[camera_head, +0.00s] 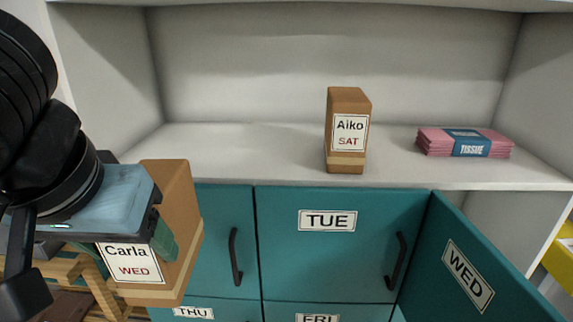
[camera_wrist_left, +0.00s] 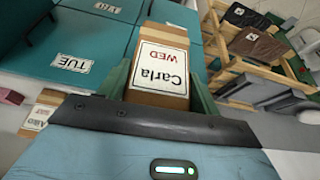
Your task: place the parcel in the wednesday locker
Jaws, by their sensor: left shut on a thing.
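The parcel (camera_head: 178,215) is a brown box with a white label reading "Carla WED". My left gripper (camera_head: 160,235) is shut on it and holds it at the left, in front of the lockers. In the left wrist view the parcel (camera_wrist_left: 163,72) sits between the two green fingers (camera_wrist_left: 160,90). The Wednesday locker door (camera_head: 468,270), teal and labelled "WED", stands swung open at the right. My right gripper is not in view.
The Tuesday locker (camera_head: 335,255) is closed, with a dark handle. On the white shelf (camera_head: 240,145) above stand a box labelled "Aiko SAT" (camera_head: 346,132) and a pink tissue pack (camera_head: 463,142). A wooden rack (camera_wrist_left: 240,70) with folded items shows in the left wrist view.

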